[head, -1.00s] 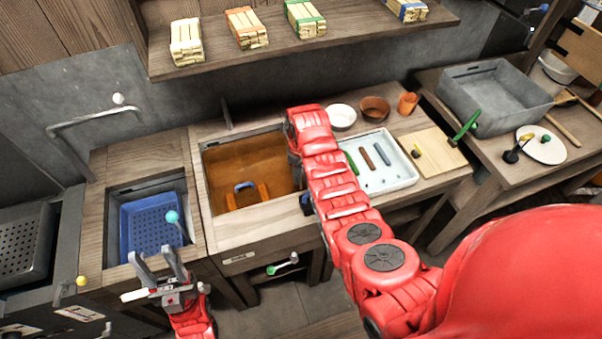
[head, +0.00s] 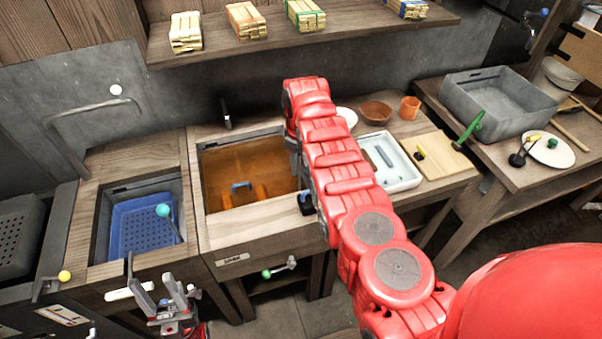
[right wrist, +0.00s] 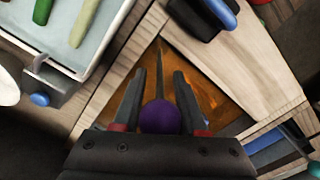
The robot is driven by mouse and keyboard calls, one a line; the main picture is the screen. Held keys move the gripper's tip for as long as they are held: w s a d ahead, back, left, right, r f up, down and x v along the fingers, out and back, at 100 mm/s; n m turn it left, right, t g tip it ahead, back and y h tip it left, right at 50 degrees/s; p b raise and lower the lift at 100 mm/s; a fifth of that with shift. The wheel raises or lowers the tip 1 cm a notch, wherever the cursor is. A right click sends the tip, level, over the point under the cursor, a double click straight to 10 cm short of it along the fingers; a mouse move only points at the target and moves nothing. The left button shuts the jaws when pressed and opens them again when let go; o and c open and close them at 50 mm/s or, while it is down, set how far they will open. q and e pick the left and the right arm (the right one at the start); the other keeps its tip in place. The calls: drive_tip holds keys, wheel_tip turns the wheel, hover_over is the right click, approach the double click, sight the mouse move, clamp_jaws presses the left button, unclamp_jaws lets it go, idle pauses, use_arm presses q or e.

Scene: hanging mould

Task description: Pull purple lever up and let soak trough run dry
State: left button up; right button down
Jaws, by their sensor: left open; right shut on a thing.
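The purple lever's round knob (right wrist: 160,117) sits between the fingers of my right gripper (right wrist: 164,88) in the right wrist view. That gripper is shut on the knob; the lever's rod is mostly hidden. In the head view my right arm hides the knob and most of the gripper. The soak trough (head: 206,178) is a basin set in the wooden counter, with orange-brown liquid and a blue-handled thing (head: 241,185) in it. I cannot tell how deep the liquid is. My left gripper (head: 153,283) is open and empty in front of the left counter.
Left of the trough is a sink with a blue perforated basket (head: 145,225) and a teal-knobbed lever (head: 163,210). A green-knobbed lever (head: 267,273) is below the counter front. A white tray (head: 405,180) and wooden board (head: 440,155) lie to the right.

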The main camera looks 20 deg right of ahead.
drive_tip(key=shift+w+r, duration=0.3)
drive_tip(key=shift+r, duration=0.05)
drive_tip(key=c, duration=0.8)
unclamp_jaws()
drive_tip(key=o, duration=0.3)
drive_tip(key=shift+s, duration=0.2)
drive_tip(key=shift+f, duration=0.1)
